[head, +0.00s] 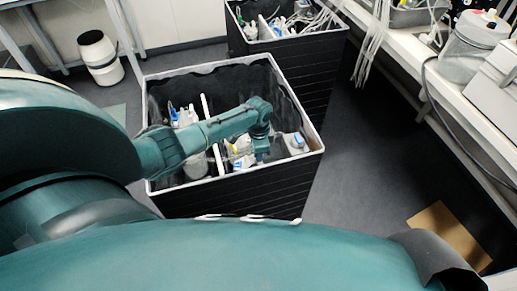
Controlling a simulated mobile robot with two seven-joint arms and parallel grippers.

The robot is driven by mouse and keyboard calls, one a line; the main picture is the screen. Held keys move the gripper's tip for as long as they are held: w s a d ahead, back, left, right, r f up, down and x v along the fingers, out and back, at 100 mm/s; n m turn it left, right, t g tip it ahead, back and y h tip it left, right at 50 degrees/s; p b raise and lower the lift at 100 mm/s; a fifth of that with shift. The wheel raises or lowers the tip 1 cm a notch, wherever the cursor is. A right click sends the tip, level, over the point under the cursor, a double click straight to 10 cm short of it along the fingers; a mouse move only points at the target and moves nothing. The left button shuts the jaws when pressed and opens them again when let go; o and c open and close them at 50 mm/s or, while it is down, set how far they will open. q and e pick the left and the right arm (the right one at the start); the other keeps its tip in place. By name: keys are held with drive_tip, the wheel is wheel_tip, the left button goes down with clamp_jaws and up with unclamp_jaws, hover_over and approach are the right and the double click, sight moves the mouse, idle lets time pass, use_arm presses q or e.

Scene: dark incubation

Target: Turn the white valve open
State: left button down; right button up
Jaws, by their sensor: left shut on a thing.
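My left gripper (262,156) points down inside the near black bin (240,200), at the end of my teal arm, which reaches in from the left. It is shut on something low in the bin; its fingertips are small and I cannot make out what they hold. I cannot pick out the white valve for certain among the bin's contents. My right gripper is not in view.
A second black bin (300,42) with bottles and white tubes stands behind. A bench (455,95) with a clear jar (474,47) and hanging cables runs along the right. A white drum (101,57) stands at left. The floor (365,160) between bin and bench is mostly free.

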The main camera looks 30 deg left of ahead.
use_arm(q)
drive_tip(key=shift+n+p, duration=0.3)
drive_tip(key=shift+n, duration=0.6)
drive_tip(key=c, duration=1.7)
unclamp_jaws()
drive_tip(key=shift+c, duration=0.2)
drive_tip(key=shift+r, duration=0.1)
wheel_tip(320, 180, up, 13)
drive_tip(key=p, duration=0.2)
